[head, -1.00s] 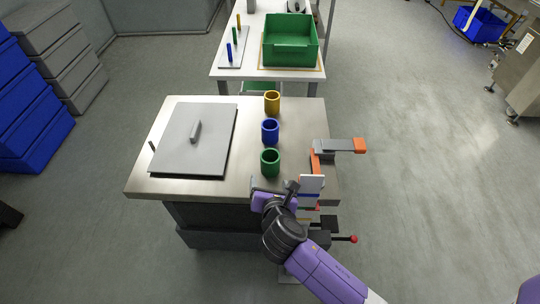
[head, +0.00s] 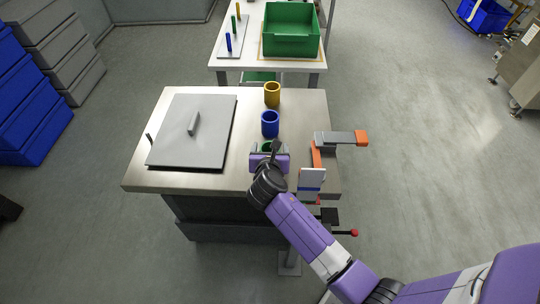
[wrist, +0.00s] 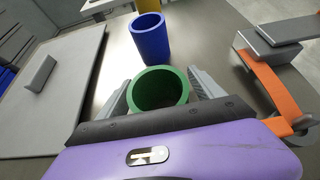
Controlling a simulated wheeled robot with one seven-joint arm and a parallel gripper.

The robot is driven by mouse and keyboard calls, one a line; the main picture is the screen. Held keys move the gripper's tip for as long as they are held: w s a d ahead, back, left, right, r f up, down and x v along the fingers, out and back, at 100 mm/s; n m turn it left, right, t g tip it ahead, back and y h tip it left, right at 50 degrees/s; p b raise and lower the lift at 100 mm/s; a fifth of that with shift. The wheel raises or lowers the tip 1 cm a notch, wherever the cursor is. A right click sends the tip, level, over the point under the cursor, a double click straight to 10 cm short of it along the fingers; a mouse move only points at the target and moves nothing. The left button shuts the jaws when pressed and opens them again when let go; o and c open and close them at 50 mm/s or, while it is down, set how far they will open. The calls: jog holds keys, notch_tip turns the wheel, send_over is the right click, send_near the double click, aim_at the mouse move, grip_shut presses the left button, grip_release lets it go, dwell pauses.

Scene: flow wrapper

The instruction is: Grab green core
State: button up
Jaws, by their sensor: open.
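The green core (wrist: 160,88) is a hollow upright cylinder on the steel table, seen in the wrist view between the two fingers of my gripper (wrist: 160,95). One finger is on each side of it, and the jaws are open; I cannot tell whether either finger touches it. In the head view my gripper (head: 269,153) covers most of the green core (head: 266,146), and only part of its rim shows. The blue core (head: 270,123) stands just behind it, and the yellow core (head: 272,94) stands farther back in the same row.
A grey lid plate with a handle (head: 193,131) lies left of the cores. A bracket with orange parts (head: 340,138) stands at the table's right edge. A back table holds a green bin (head: 291,40) and a board with coloured pegs (head: 231,38).

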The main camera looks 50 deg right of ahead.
jog(key=shift+c, duration=0.5)
jog(key=c, duration=1.4)
jog(key=shift+o, duration=0.2)
